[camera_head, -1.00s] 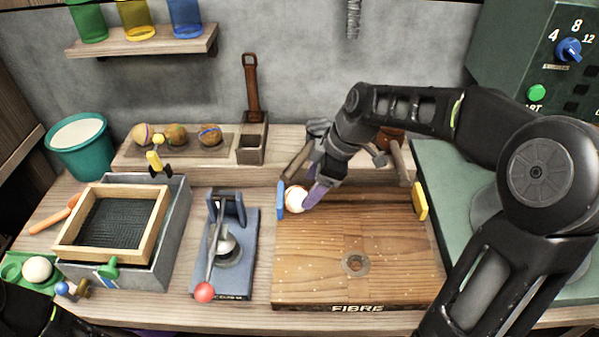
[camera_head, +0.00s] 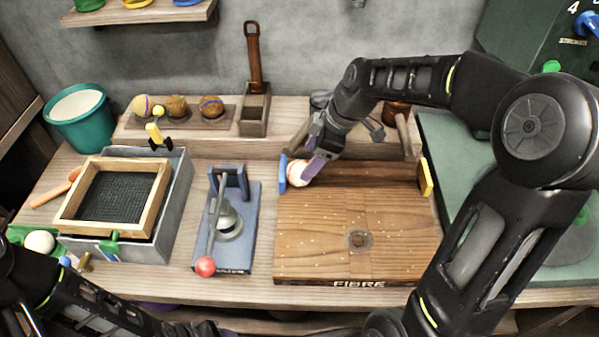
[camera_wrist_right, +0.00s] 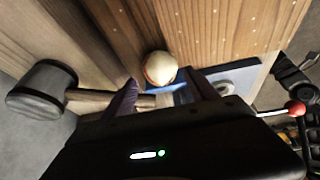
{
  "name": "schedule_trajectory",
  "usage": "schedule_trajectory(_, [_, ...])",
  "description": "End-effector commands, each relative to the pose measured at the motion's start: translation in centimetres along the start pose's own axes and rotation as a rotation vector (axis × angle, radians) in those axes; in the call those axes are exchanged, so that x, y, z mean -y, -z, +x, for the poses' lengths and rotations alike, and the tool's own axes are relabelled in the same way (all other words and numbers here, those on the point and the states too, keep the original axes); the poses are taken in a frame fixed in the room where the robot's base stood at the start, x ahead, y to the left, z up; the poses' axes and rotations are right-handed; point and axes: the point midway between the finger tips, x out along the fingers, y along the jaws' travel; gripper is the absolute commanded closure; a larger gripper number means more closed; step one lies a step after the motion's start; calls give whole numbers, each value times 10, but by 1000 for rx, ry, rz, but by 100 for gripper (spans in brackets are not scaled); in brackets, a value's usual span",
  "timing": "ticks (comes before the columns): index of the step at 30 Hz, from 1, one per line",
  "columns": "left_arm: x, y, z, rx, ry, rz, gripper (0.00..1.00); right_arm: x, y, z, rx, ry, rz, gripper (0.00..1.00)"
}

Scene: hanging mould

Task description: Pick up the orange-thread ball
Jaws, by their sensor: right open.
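The orange-thread ball (camera_head: 297,173) is white and rests at the far left corner of the wooden FIBRE board (camera_head: 330,225), beside a blue block (camera_head: 283,170). The right wrist view shows the ball (camera_wrist_right: 160,68) with an orange band low on its side. My right gripper (camera_head: 303,172) is open, with a purple finger close to the ball. In the right wrist view its fingertips (camera_wrist_right: 165,85) lie on either side of the ball; I cannot tell whether they touch it. My left arm enters at the lower left; its fingers do not show.
A mallet (camera_wrist_right: 42,88) lies close to the right gripper. A blue lever press (camera_head: 228,225) stands left of the board. A wooden-framed sieve (camera_head: 115,197) and teal bucket (camera_head: 80,117) are further left. Several balls sit on a back rack (camera_head: 180,122). A yellow block (camera_head: 426,177) is at the board's right.

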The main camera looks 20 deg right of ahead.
Motion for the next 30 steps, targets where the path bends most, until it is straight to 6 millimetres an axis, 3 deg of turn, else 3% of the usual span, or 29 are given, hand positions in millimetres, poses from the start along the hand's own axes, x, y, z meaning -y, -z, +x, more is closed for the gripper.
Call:
schedule_trajectory(5, [0,0,-1,0,0,0,51,0,0,4,0,1,0,33])
schedule_trajectory(16, [-1,0,-3,0,0,0,51,1,0,50,2,1,0,33])
schedule_trajectory(30, [-1,0,-3,0,0,0,51,1,0,52,1,-1,0,33])
